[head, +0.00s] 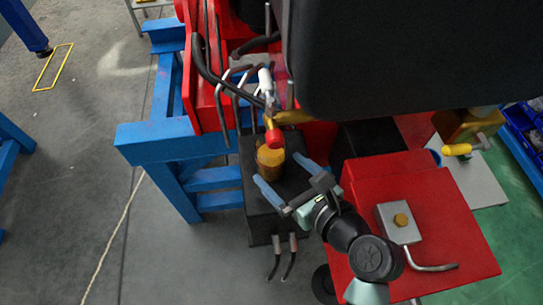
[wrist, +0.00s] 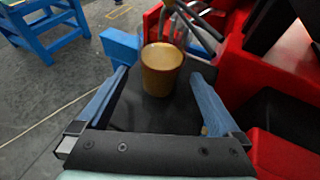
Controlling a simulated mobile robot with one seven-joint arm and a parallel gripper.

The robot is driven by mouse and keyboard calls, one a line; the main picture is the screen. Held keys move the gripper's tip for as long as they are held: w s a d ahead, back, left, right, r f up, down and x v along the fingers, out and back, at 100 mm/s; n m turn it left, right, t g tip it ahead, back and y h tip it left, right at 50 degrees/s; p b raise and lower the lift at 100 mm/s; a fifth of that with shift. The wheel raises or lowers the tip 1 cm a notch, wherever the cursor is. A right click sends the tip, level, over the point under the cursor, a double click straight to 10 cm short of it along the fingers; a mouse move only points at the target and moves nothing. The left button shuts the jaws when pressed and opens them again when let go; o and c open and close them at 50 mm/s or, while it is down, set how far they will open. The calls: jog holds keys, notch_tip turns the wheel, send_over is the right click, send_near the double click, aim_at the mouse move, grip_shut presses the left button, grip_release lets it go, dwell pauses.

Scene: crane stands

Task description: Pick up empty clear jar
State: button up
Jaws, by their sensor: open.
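An amber-brown, round jar (head: 270,158) stands upright on a black box-like surface (head: 256,214). In the wrist view my gripper (wrist: 160,75) has a finger on each side of the jar, with gaps showing between jar and fingers. In the head view a red-tipped lever (head: 274,138) overlaps the jar's top.
Red machinery with black hoses (head: 205,75) stands behind the jar. A blue steel frame (head: 165,135) is at left. A large black panel (head: 410,50) hangs at upper right. A red box (head: 450,215) with a metal block lies right of my arm. Open floor lies left.

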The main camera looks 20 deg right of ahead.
aim_at(278, 167)
jog(key=p+x, duration=0.1)
jog(key=x, duration=0.4)
jog(key=shift+r, duration=0.15)
jog(key=c, duration=1.5)
jog(key=shift+r, duration=0.1)
jog(key=shift+c, duration=0.2)
